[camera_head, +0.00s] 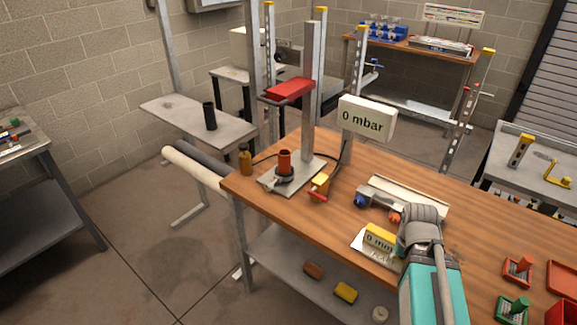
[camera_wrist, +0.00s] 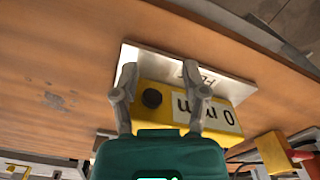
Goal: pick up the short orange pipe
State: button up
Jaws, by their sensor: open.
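A short orange-red pipe (camera_head: 285,160) stands upright in a dark seat on the grey base plate (camera_head: 268,179) of the press stand, at the left of the wooden bench. I take it to be the short orange pipe; I cannot make it out in the wrist view. My gripper (camera_wrist: 160,68) is open in the wrist view, with its two grey fingers spread over the yellow box (camera_wrist: 170,105) marked "0 mm" and its pale plate (camera_wrist: 220,82). Nothing shows held between the fingers. In the head view, my arm makes the exact gripper position hard to tell.
The wooden bench (camera_head: 320,220) has a brown bottle (camera_head: 245,160), a yellow fitting with a red handle (camera_head: 319,186) and a "0 mbar" display (camera_head: 366,118) near the stand. Red (camera_head: 518,270) and green (camera_head: 513,308) holders stand at the right. Bare wood lies left of the yellow box.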

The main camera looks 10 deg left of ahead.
jog(key=shift+d, duration=0.35)
